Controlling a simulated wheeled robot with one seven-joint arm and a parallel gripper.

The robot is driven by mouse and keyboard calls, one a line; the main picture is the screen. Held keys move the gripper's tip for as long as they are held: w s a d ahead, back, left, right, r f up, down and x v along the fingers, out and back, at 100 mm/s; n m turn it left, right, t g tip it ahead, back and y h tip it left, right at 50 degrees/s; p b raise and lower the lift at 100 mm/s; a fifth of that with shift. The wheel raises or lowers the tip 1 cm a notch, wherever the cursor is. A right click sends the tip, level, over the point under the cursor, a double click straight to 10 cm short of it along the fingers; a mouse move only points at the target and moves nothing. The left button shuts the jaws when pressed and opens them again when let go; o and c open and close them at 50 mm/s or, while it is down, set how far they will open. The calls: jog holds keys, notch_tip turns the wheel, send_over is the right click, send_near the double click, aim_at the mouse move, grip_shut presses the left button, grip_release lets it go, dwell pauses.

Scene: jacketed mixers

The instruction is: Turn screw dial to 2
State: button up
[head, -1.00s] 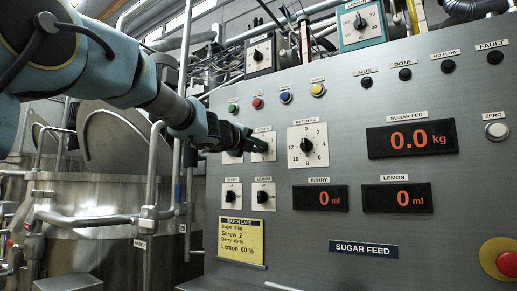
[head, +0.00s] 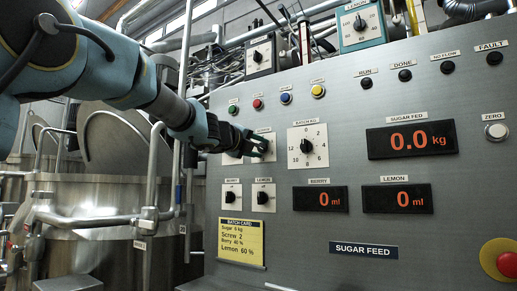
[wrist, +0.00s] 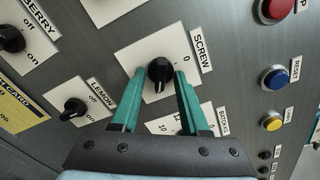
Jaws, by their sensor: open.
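The screw dial (wrist: 159,72) is a black knob on a white plate labelled SCREW, clear in the wrist view. A "0" shows on the plate near the label. A pale mark shows at the knob's lower edge in this view; which number it points at I cannot tell. My gripper (wrist: 160,78) is open, its green fingers to either side of the knob; contact cannot be told. In the head view my gripper (head: 262,145) is at the panel and covers most of the screw dial's plate. The batch card (head: 241,241) reads Screw 2.
The BATCH KG dial (head: 307,146) is close to the right of my gripper. The berry switch (head: 231,197) and lemon switch (head: 265,197) sit below. Coloured buttons (head: 286,98) line the panel above. A red emergency button (head: 502,259) is at the far right.

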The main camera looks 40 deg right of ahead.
jog(key=b+v, duration=0.1)
jog(key=v, duration=0.9)
jog(key=shift+a+b, duration=0.3)
jog(key=shift+a, duration=0.05)
